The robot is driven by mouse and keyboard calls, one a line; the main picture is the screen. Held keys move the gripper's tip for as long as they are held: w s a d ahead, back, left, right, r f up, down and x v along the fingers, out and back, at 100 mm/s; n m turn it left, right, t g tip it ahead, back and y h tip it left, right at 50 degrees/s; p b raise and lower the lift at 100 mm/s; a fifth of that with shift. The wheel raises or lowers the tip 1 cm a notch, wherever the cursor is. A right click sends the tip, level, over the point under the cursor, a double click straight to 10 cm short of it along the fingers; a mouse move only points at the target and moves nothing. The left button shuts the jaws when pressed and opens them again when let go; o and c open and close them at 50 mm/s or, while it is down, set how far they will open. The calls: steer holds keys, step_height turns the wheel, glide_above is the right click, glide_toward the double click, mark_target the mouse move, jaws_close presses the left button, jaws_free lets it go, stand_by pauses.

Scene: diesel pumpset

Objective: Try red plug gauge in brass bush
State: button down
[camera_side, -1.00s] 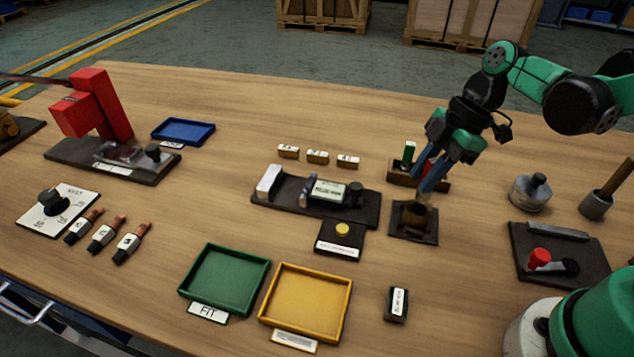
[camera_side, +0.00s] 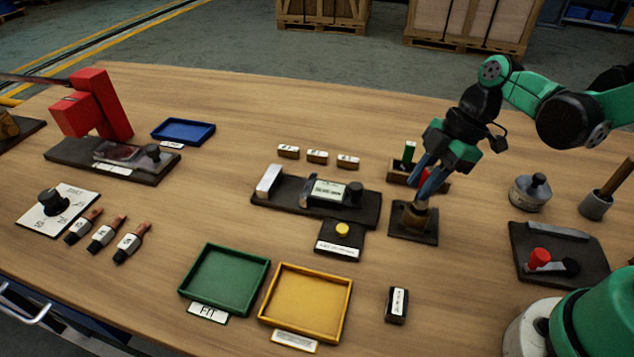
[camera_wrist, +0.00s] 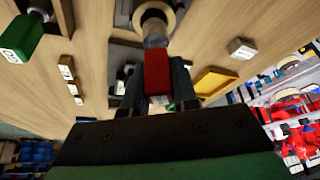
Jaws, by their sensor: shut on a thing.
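My gripper (camera_side: 421,196) is shut on the red plug gauge (camera_wrist: 157,72), whose red handle sits between the fingers in the wrist view. Its grey plug end points at the brass bush (camera_wrist: 172,10) and overlaps the bush's mouth there. I cannot tell how deep it is, if it is in at all. In the side view the brass bush (camera_side: 413,216) stands on a dark square base (camera_side: 425,237), right under the fingertips. The fingers mostly hide the gauge in that view.
A rack (camera_side: 399,176) with a green gauge (camera_side: 409,152) stands just behind my gripper. A device with a display (camera_side: 326,190) lies to the left. A green tray (camera_side: 222,280) marked FIT and a yellow tray (camera_side: 305,302) lie in front.

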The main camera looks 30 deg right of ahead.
steer(key=shift+f, duration=1.4)
stand_by(1.6)
steer(key=shift+r, duration=0.15)
stand_by(0.9)
steer(key=shift+r, duration=2.1)
steer(key=shift+r, duration=2.05)
